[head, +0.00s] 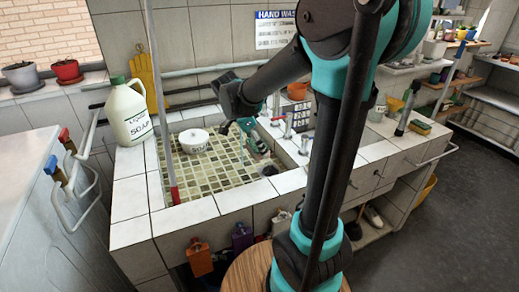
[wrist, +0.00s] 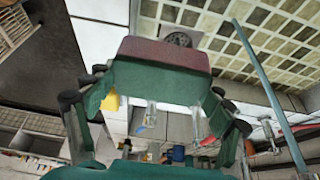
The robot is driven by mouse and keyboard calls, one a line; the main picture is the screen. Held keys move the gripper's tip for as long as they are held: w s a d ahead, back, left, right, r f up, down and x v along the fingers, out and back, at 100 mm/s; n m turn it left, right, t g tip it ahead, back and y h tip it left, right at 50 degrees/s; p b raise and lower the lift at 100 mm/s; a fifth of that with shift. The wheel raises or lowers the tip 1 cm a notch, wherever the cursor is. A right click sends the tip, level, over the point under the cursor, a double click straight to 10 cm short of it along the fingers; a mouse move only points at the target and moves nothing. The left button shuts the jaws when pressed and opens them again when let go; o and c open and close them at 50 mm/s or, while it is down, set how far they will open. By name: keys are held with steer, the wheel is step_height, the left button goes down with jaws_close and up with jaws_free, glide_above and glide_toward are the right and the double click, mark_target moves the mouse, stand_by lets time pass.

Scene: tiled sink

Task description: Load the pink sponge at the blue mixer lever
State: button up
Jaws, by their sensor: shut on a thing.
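In the wrist view a block with a dull pink-red face and a dark green face, which looks like the pink sponge (wrist: 165,52), sits between the fingers of my gripper (wrist: 163,88). The fingers are shut on it from both sides. In the head view my gripper (head: 257,143) is over the right part of the tiled basin, left of the chrome taps (head: 288,125); the sponge is too small to make out there. The wrist view shows a small blue part (wrist: 141,128) by one tap and a red part (wrist: 207,140) by another. I cannot tell whether the blue part is the mixer lever.
A white lidded bowl (head: 194,141) stands in the basin, left of my gripper. A drain (head: 270,170) lies near it. A soap jug (head: 130,112) stands on the left counter. A thin upright pole (head: 160,100) rises at the basin's left. Another sponge (head: 420,127) lies at right.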

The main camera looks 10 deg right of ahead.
steer(key=w+a+f, duration=0.2)
steer(key=w+a, duration=0.1)
steer(key=w, duration=0.6)
steer(key=shift+w, duration=0.25)
stand_by(0.7)
steer(key=s+d, duration=0.4)
steer(key=d, duration=0.2)
steer(key=shift+d, duration=0.35)
stand_by(0.4)
steer(key=shift+r, duration=0.15)
stand_by(1.0)
steer(key=s+d+r, duration=0.2)
steer(key=d+r, duration=0.1)
steer(key=d, duration=0.1)
steer(key=shift+s+r, duration=0.35)
steer(key=shift+s, duration=0.05)
steer(key=shift+s, duration=0.1)
stand_by(0.5)
